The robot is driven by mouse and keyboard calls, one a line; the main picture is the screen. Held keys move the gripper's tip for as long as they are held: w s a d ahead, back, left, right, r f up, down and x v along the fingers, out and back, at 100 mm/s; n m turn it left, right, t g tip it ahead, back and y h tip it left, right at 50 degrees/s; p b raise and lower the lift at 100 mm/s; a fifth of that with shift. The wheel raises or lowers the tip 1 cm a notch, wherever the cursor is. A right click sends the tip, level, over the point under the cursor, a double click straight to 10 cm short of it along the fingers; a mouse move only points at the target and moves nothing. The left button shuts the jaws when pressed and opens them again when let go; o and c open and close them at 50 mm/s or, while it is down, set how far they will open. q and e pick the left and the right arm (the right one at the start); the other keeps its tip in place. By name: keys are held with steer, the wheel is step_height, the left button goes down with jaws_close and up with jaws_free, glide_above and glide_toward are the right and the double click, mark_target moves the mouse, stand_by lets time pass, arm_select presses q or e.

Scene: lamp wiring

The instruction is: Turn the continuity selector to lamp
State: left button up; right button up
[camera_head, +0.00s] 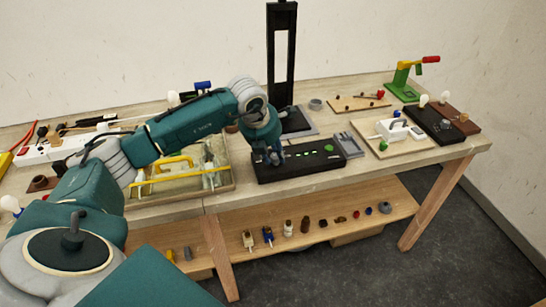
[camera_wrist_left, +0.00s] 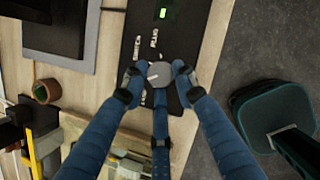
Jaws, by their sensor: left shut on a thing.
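The continuity tester is a long black box (camera_head: 300,168) at the middle front of the table, with small green lights and a green button (camera_head: 328,148) on top. Its selector is a round grey knob (camera_wrist_left: 160,73) with a white pointer mark, seen in the left wrist view. White lettering stands around the knob; I can read "PLUG" above it, the rest is partly hidden. The pointer lies toward the left and slightly down in that view. My left gripper (camera_head: 268,158) is at the box's left end, its fingers (camera_wrist_left: 158,82) closed around the knob. My right gripper is not in view.
A tray with a yellow handle (camera_head: 175,161) stands left of the box. A black upright frame (camera_head: 281,60) is behind it. A board with a white fixture (camera_head: 393,130) lies to the right. Several small parts sit on the lower shelf (camera_head: 340,205).

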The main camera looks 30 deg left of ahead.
arm_select(q)
steer(key=n+b, duration=0.1)
steer(key=d+f+n+y+b, duration=0.1)
steer(key=n, duration=0.1)
steer(key=shift+s+n, duration=0.15)
steer(key=shift+n, duration=0.15)
steer(key=shift+d+r+n+g+y+b, duration=0.1)
steer(key=shift+n+g+y+b, duration=0.3)
steer(key=shift+n, duration=0.55)
steer(key=shift+n+g+y+b, duration=0.2)
steer(key=shift+n+y+b, duration=0.3)
steer(key=shift+n, duration=0.45)
steer(key=o, duration=1.1)
steer(key=shift+r, duration=0.2)
steer(key=shift+r, duration=0.2)
steer(key=v, duration=1.1)
steer(key=shift+r, duration=0.25)
